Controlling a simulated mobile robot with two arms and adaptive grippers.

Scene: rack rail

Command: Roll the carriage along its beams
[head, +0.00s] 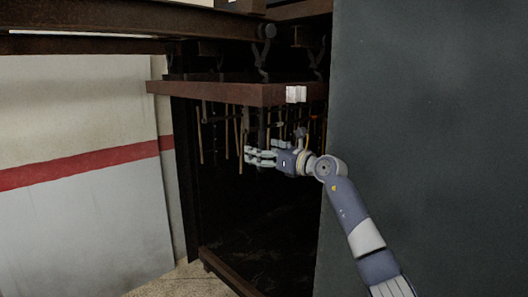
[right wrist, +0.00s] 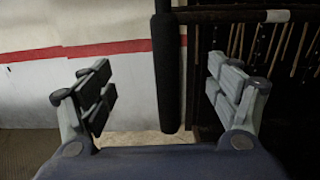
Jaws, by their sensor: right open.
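The carriage (head: 215,93) is a reddish-brown frame hanging by dark hooks under rusty overhead beams (head: 140,18). Several thin rods hang below it, and a white block (head: 296,94) sits on its front edge. That block also shows at the top of the right wrist view (right wrist: 277,16). A thick dark vertical bar (right wrist: 167,75) hangs down between the spread fingers in that view; I cannot tell whether it is within their reach. My right gripper (head: 252,156) is open and empty, below the carriage's front edge. My left gripper is out of view.
A large dark grey panel (head: 430,110) fills the right side, close to my right arm. A white wall with a red stripe (head: 80,165) stands at the left. The bay under the carriage is dark, with a low rusty rail (head: 225,272) at its floor.

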